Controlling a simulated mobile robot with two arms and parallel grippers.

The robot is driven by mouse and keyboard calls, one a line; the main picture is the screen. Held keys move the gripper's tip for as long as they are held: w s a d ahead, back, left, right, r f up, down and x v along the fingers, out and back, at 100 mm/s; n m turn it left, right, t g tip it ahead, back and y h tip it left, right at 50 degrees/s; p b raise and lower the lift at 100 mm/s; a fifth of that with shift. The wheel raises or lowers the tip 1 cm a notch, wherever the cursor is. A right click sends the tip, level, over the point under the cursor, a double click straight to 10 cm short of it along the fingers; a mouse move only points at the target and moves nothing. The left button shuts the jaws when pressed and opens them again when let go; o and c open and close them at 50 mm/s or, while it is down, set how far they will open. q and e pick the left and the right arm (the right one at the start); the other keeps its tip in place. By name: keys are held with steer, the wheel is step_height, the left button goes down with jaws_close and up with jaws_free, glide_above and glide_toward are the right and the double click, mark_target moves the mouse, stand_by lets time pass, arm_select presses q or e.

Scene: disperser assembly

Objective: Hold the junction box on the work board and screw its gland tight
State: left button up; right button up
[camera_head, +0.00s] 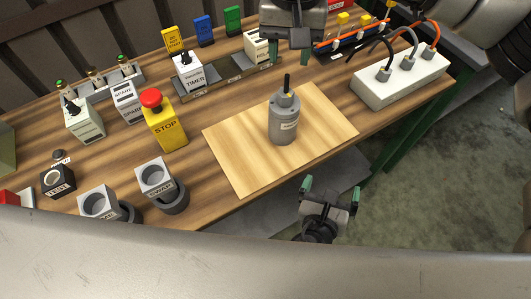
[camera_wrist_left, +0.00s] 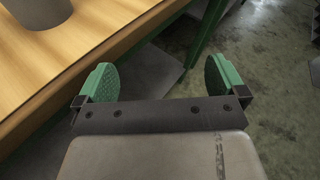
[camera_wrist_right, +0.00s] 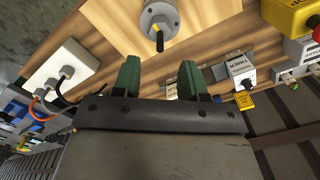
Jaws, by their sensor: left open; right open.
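The junction box (camera_head: 283,126) is a grey cylinder with a small label, standing upright on the pale wooden work board (camera_head: 230,150). Its gland (camera_head: 285,101) is on top, with a yellow part and a black cable stub sticking up. In the right wrist view the box (camera_wrist_right: 153,25) is seen from above, beyond the fingertips; in the left wrist view only its lower part (camera_wrist_left: 38,10) shows at top left. My left gripper (camera_head: 331,189) is open and empty by the front table edge, apart from the box. My right gripper (camera_head: 289,56) is open and empty behind the box.
A yellow STOP button box (camera_head: 164,125), a TIMER module (camera_head: 187,74) and a SPARE module (camera_head: 126,102) stand to the left. Grey SWAP block (camera_head: 154,178) is front left. A white box with cables (camera_head: 400,80) is at right. The board around the box is clear.

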arm_select(q)
step_height(320, 180, up, 3)
steer(key=a+t, duration=0.1)
steer(key=m+t, duration=0.2)
glide_toward(283, 117)
steer(key=w+f, duration=0.1)
steer(key=f, duration=0.2)
steer(key=w+f, duration=0.1)
steer(key=f, duration=0.1)
steer(key=shift+w+d+f, duration=0.1)
steer(key=shift+w+d, duration=0.05)
steer(key=shift+w, duration=0.2)
arm_select(e)
steer(key=shift+a, duration=0.1)
arm_select(q)
steer(key=shift+w+a+h, duration=0.1)
steer(key=shift+a+h, duration=0.15)
steer(key=shift+h, duration=0.05)
steer(key=shift+w+r, duration=0.25)
steer(key=x, duration=1)
steer(key=shift+w, duration=0.1)
